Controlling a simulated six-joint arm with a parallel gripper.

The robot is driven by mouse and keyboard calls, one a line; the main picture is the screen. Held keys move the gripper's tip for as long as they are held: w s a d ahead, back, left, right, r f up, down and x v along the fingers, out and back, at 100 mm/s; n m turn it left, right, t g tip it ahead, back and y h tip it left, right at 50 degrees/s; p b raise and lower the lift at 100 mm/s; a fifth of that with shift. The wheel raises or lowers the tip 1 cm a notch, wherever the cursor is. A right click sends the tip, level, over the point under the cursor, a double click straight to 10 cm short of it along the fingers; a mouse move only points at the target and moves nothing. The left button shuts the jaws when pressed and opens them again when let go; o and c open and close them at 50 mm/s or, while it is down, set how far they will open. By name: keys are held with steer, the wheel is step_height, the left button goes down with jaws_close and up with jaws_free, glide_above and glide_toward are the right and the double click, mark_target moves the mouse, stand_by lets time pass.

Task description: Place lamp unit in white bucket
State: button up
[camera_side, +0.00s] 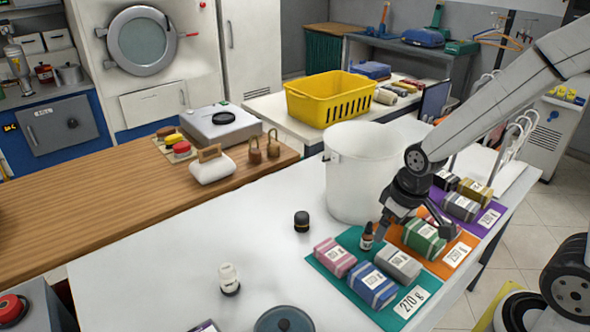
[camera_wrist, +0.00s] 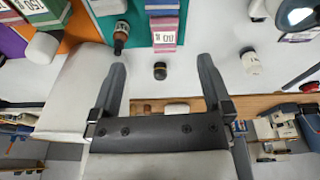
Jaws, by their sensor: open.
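The white bucket (camera_side: 350,178) stands upright on the white table, left of my gripper; its pale wall also shows at the left of the wrist view (camera_wrist: 72,95). My gripper (camera_side: 413,225) is low beside the bucket, over the coloured mats. In the wrist view my gripper (camera_wrist: 162,64) has its fingers wide apart with nothing held between them. I cannot surely identify the lamp unit. A dark round thing with a bright white face (camera_wrist: 297,15), cut off at the top right of the wrist view, may be it.
A dropper bottle (camera_side: 367,236), wrapped bundles (camera_side: 373,285) and coloured mats lie near my gripper. A black jar (camera_side: 301,221), a white bottle (camera_side: 229,279) and a blue-grey round thing (camera_side: 284,321) stand farther left. A yellow basket (camera_side: 330,97) is behind. The table's left middle is clear.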

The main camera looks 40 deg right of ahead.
steer(key=w+d+f+n+y, duration=0.1)
steer(key=w+d+f+n, duration=0.1)
steer(key=d, duration=0.7)
steer(key=w+d+f+n+y, duration=0.2)
steer(key=w+d+f+n, duration=0.1)
steer(key=d, duration=0.7)
steer(key=w+d+f+n+t+y, duration=0.1)
steer(key=d+n, duration=0.4)
steer(key=d, duration=0.5)
step_height(320, 180, down, 3)
steer(key=shift+w+d+r+y, duration=0.1)
steer(key=shift+w+d+y, duration=0.3)
steer(key=shift+w, duration=0.7)
steer(key=shift+a, duration=0.2)
steer(key=shift+x, duration=1.3)
steer(key=shift+x, duration=2.6)
steer(key=shift+w, duration=0.1)
